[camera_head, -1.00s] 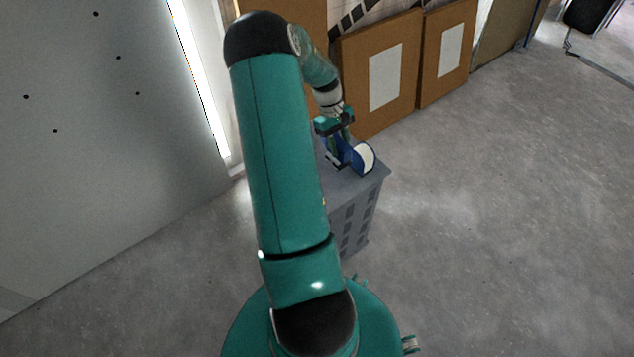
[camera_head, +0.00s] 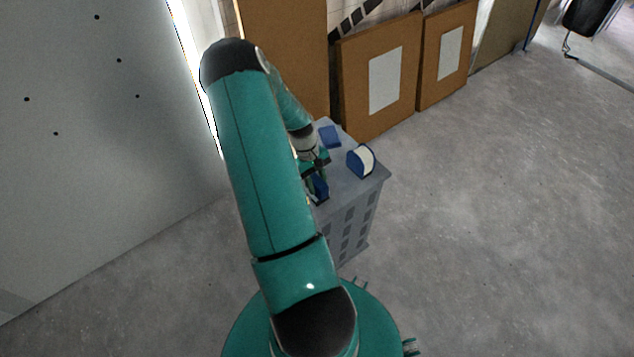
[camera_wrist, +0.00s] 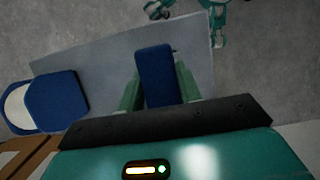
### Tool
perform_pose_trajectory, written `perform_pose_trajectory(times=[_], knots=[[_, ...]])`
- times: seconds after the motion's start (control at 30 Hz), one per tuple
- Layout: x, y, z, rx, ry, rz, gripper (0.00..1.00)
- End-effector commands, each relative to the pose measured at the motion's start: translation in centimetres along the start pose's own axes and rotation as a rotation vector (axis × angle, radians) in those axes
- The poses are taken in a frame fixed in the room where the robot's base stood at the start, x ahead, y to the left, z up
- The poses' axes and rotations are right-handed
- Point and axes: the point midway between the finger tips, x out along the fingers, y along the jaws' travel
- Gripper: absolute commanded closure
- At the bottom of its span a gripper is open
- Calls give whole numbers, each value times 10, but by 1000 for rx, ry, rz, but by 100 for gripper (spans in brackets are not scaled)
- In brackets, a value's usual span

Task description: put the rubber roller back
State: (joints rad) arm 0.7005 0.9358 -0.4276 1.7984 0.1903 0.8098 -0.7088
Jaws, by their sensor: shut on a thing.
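My gripper (camera_wrist: 158,86) is shut on a dark blue block-like thing (camera_wrist: 153,68), probably the rubber roller, though no roller shape shows. In the head view my gripper (camera_head: 316,174) is at the near left part of the grey cabinet's top (camera_head: 352,186), partly hidden by my arm. The held thing (camera_head: 321,189) points down there; I cannot tell whether it touches the top. A blue and white round-topped piece (camera_head: 363,160) stands apart, to the right; it also shows at the left of the wrist view (camera_wrist: 56,100).
A small blue piece (camera_head: 330,136) lies at the cabinet top's far side. Brown panels with white sheets (camera_head: 384,80) lean behind the cabinet. A large grey wall panel (camera_head: 90,120) stands at the left. The concrete floor (camera_head: 480,230) at the right is clear.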

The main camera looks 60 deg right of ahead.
Motion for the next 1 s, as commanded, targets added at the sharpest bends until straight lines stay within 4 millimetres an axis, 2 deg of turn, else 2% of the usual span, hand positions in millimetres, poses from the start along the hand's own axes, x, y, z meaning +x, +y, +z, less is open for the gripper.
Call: perform_pose_trajectory(times=[0.07,0.1,0.2,0.5,0.63,0.77,1.0], knots=[[0,0,0,-1,0,-1,90],[0,-1,0,-1,0,-1,64],[0,-1,0,-1,-1,-1,44],[-1,0,0,-1,0,-1,44],[-11,0,0,-1,1,-1,44],[-32,0,-1,-1,3,0,44],[-84,0,-1,-2,3,0,44]])
